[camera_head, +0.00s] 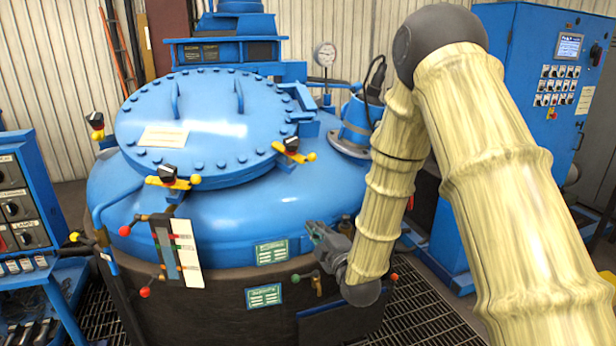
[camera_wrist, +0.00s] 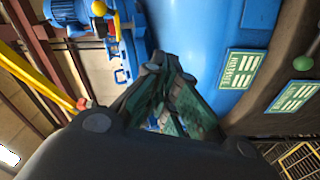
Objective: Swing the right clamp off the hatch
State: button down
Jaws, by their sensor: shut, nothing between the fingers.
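The blue round hatch lid (camera_head: 215,100) lies on top of the furnace vessel (camera_head: 220,220). The right clamp (camera_head: 291,147), with a black block and a yellow ball-ended handle, sits at the lid's right front rim. Another such clamp (camera_head: 172,177) sits at the front rim, and a third (camera_head: 96,122) at the left. My gripper (camera_head: 314,230) is below the right clamp, in front of the vessel's side and apart from the clamp. In the wrist view its dark fingers (camera_wrist: 178,105) are together and hold nothing.
Two green label plates (camera_head: 271,252) (camera_head: 264,297) are on the vessel beside my gripper. A blue flanged port (camera_head: 355,130) rises right of the lid. A control cabinet (camera_head: 545,90) stands at the right.

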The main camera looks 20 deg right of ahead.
notch_tip(320, 180, up, 9)
jog(key=w+n+t, duration=0.1)
jog(key=n+t, duration=0.1)
jog(key=shift+w+d+n+t+y, duration=0.3)
jog(key=shift+w+d, duration=0.1)
jog(key=d+p+x, duration=0.2)
jog(key=p+x, duration=0.4)
jog(key=x, duration=0.6)
jog(key=shift+w+d+p, duration=0.3)
jog(key=shift+w+p, duration=0.05)
jog(key=shift+w, duration=0.25)
jog(key=shift+w+n+y+b, duration=0.1)
jog(key=shift+n+y+b, duration=0.2)
jog(key=shift+b, duration=0.25)
